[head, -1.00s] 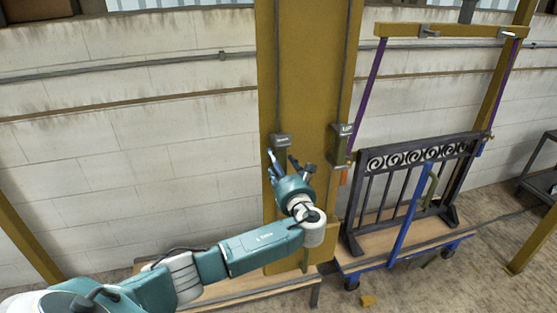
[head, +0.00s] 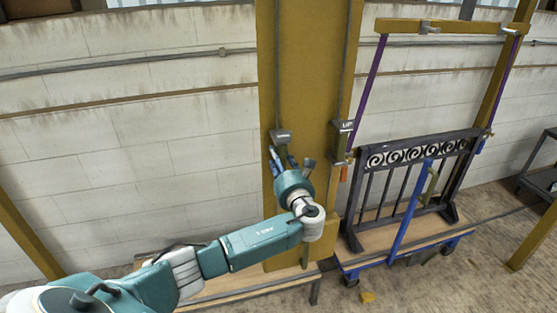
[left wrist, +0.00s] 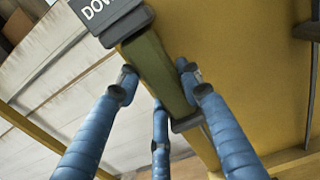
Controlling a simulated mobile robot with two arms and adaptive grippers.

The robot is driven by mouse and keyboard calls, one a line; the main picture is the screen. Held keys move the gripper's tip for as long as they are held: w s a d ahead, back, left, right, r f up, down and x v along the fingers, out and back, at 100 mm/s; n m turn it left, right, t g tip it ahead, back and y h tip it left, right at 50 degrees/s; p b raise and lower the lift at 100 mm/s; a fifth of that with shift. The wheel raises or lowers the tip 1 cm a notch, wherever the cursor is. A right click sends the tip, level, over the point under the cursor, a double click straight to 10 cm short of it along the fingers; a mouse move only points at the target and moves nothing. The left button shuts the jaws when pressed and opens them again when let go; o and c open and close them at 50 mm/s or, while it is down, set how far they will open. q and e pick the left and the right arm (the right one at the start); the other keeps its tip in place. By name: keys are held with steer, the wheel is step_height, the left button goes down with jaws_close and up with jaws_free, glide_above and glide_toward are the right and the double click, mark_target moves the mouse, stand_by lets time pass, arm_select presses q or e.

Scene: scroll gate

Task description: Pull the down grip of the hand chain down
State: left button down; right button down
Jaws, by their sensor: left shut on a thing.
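The down grip (left wrist: 158,70) is a green bar below a dark grey block lettered DOWN (left wrist: 105,14) in the left wrist view. My left gripper (left wrist: 160,85) is shut on the green bar, with blue fingers on both sides and another finger below. In the head view the DOWN block (head: 279,136) hangs on the left chain of the yellow column (head: 305,70). My left gripper (head: 290,160) is just below it, and its fingers mostly hide the grip there. The UP block (head: 342,126) hangs to the right on the other chain. My right gripper is not in view.
Right of the column, a dark scroll gate (head: 420,155) stands on a low cart with a blue frame (head: 408,225). Purple straps (head: 368,88) hang from a yellow beam (head: 450,27). A wooden platform (head: 240,290) lies below my arm.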

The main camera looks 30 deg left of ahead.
arm_select(q)
step_height(320, 180, down, 26)
steer(key=b, duration=1.6)
steer(key=shift+s+f, duration=0.15)
steer(key=shift+f, duration=0.1)
steer(key=shift+d+h, duration=0.1)
steer(key=shift+h, duration=0.2)
steer(key=c, duration=1.1)
jaws_free()
steer(key=shift+r, duration=0.1)
steer(key=v, duration=1.1)
steer(key=shift+s+d, duration=0.2)
steer(key=shift+d, duration=0.15)
